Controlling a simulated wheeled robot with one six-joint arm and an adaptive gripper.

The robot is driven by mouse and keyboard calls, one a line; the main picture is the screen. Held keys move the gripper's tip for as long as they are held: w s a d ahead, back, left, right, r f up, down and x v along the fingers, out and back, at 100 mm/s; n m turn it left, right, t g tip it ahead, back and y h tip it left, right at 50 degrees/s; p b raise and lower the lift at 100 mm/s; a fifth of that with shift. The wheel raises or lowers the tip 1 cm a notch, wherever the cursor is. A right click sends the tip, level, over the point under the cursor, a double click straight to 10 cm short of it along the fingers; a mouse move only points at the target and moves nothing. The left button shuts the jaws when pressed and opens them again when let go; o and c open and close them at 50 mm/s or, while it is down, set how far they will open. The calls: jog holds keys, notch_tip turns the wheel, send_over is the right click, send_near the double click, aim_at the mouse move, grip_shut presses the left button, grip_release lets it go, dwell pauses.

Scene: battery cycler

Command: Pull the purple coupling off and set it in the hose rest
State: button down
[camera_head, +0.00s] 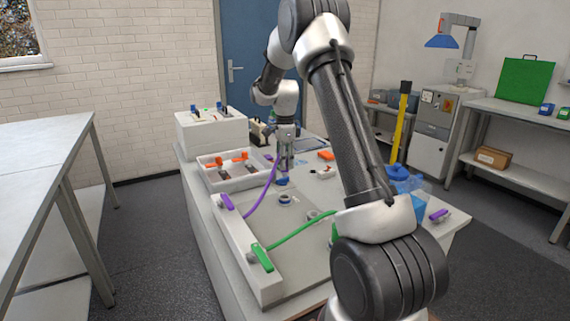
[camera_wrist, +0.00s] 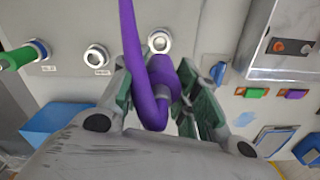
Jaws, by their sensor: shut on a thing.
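The purple coupling (camera_wrist: 160,85) is between the green-padded fingers of my gripper (camera_wrist: 160,100) in the wrist view. My gripper is shut on it, and the fingers hide part of it. The purple hose (camera_wrist: 128,30) bends up from it. In the head view, my gripper (camera_head: 284,160) is over the far part of the worktop, and the purple hose (camera_head: 262,195) arcs from it to a purple-handled valve (camera_head: 226,201). A bare metal port (camera_wrist: 160,41) shows beyond the coupling, apart from it. I cannot make out the hose rest for certain.
A green hose (camera_head: 300,228) runs from a green-handled valve (camera_head: 262,257) across the plate; its green end (camera_wrist: 18,56) is on a port in the wrist view. Another bare port (camera_wrist: 97,58) lies beside it. A white tray with orange-handled parts (camera_head: 225,180) stands left of my gripper.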

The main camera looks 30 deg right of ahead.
jog(key=shift+r, duration=1.95)
jog(key=shift+d, duration=0.1)
jog(key=s+d, duration=0.3)
jog(key=s, duration=0.4)
jog(key=s+f, duration=0.7)
jog(key=f, duration=0.4)
jog(key=shift+s+f, duration=0.3)
jog(key=shift+f, duration=0.05)
jog(key=shift+d+f, duration=0.15)
jog(key=shift+f, duration=0.25)
jog(key=shift+f, duration=0.3)
